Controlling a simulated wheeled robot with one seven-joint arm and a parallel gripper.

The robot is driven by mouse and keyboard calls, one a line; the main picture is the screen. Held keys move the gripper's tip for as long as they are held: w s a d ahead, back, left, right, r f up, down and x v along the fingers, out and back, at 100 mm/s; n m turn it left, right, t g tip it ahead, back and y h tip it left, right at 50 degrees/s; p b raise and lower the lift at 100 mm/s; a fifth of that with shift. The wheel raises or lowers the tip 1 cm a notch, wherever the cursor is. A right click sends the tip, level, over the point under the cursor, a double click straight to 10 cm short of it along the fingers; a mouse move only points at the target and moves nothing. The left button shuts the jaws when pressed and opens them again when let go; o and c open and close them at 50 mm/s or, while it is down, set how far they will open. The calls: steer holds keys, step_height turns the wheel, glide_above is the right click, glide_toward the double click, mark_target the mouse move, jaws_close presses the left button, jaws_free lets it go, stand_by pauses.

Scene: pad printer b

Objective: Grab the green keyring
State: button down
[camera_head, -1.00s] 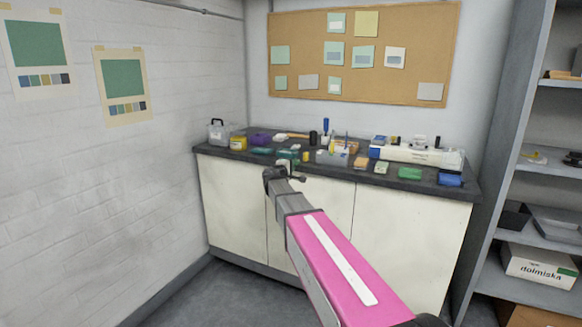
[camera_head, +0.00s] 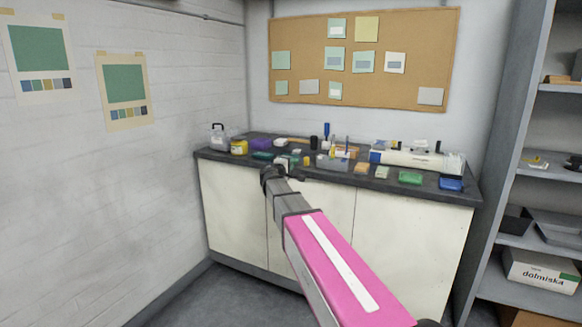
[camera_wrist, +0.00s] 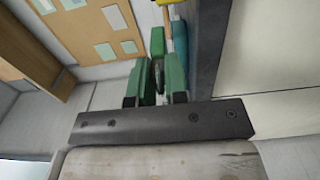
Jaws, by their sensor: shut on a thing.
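My gripper (camera_head: 275,172) is at the front edge of the dark countertop, left of its middle. In the wrist view its two green-faced fingers (camera_wrist: 156,84) are closed in on a thin, dark, ring-like thing, which I take to be the green keyring (camera_wrist: 158,76). Most of it is hidden between the fingers. In the head view the gripper and wrist hide it, so I cannot make it out there.
Grey shelving (camera_head: 540,240) stands at the right. The floor in front is clear.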

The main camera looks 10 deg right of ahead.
steer(key=s+a+r, duration=0.4)
steer(key=s+a, duration=0.3)
steer(key=s, duration=0.2)
steer(key=shift+s, duration=0.25)
